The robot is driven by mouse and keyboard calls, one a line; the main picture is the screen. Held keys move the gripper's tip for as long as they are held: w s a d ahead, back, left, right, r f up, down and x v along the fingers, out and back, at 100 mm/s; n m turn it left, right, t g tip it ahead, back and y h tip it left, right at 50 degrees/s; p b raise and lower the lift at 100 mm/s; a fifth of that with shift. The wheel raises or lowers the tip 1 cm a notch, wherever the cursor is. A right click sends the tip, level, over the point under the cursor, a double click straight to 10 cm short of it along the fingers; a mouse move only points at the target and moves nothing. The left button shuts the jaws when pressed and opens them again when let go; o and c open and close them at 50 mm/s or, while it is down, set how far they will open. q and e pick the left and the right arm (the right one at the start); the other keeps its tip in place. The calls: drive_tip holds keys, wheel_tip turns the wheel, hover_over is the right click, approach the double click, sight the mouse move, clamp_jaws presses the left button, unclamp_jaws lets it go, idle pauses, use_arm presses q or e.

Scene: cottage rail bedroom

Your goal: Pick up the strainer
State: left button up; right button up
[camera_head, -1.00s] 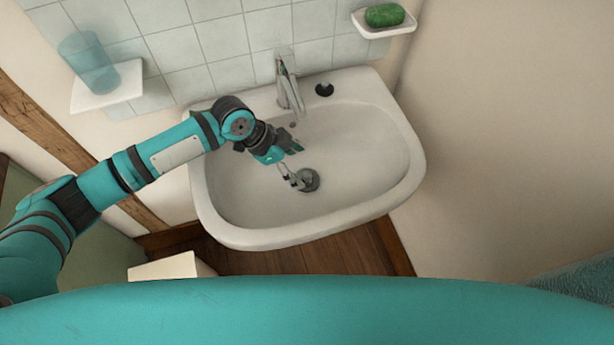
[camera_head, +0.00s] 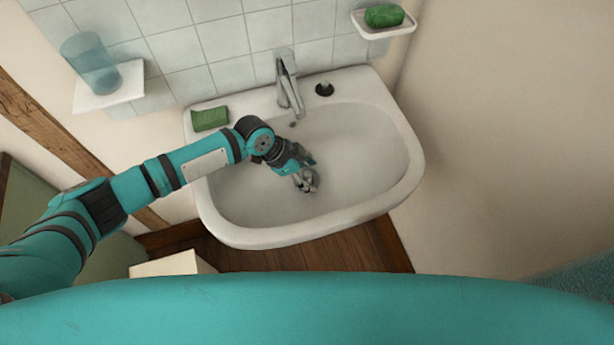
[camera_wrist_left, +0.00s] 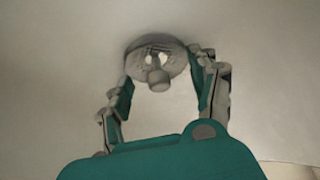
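The strainer is a round grey metal piece with a small knob and dark openings, seen in the left wrist view (camera_wrist_left: 155,63). It sits at the bottom of the white sink (camera_head: 375,150). In the head view it is mostly hidden by my gripper. My left gripper (camera_head: 305,180) is low in the basin, right at the strainer. In the left wrist view its two fingers (camera_wrist_left: 161,78) are spread apart, one on each side of the strainer's knob. I see no clear contact. My right gripper is not in view.
A tap (camera_head: 289,85) and a black stopper (camera_head: 324,89) stand on the sink's back ledge. A green sponge (camera_head: 210,118) lies at its left corner. A blue glass (camera_head: 91,62) and green soap (camera_head: 384,15) sit on wall shelves. The basin's right side is clear.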

use_arm(q)
drive_tip(key=c, duration=0.4)
drive_tip(key=shift+c, duration=0.2)
drive_tip(key=shift+r, duration=0.45)
drive_tip(key=shift+s+d+r, duration=0.1)
drive_tip(key=shift+s, duration=0.2)
drive_tip(key=s, duration=0.2)
drive_tip(key=s+d, duration=0.1)
drive_tip(key=s, duration=0.1)
drive_tip(key=s+d, duration=0.1)
drive_tip(key=s, duration=0.1)
drive_tip(key=shift+s+b, duration=0.25)
drive_tip(key=shift+b, duration=0.15)
drive_tip(key=r+p, duration=0.1)
drive_tip(key=r, duration=0.4)
drive_tip(key=r+p, duration=0.1)
drive_tip(key=r, duration=0.5)
drive_tip(key=r+p, duration=0.1)
drive_tip(key=r, duration=0.5)
drive_tip(key=shift+s+d, duration=0.1)
drive_tip(key=shift+s, duration=0.15)
